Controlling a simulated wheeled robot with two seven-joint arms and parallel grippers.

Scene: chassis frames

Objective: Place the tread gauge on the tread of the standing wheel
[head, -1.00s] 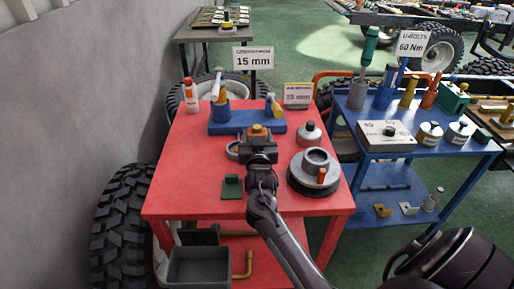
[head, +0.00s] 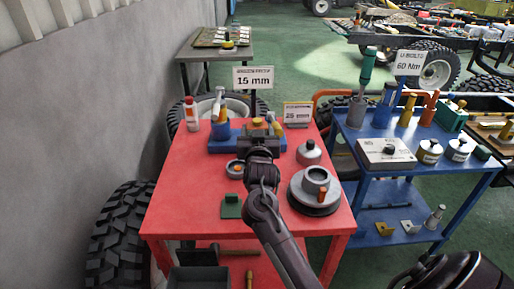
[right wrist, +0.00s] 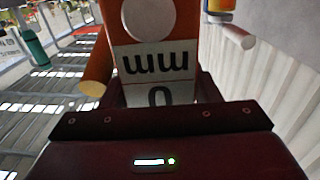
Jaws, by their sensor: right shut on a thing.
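My right gripper (head: 262,150) is over the far part of the red table, before the blue stand. It is shut on the tread gauge, an orange block with a white label reading "mm" and "0" (right wrist: 190,25) in the right wrist view. In the head view only a small yellow-orange top (head: 257,122) shows beyond the gripper. A wheel with a pale rim (head: 207,106) stands behind the table, partly hidden by it. Another dark knobbly tyre (head: 118,240) stands left of the table. The gauge is apart from both. My left gripper is not in view.
The red table (head: 180,205) holds a blue stand (head: 222,140), a white-red bottle (head: 191,114), a grey hub (head: 315,190) and a green block (head: 231,207). A "15 mm" sign (head: 254,78) rises behind. A blue cart (head: 420,165) stands at right.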

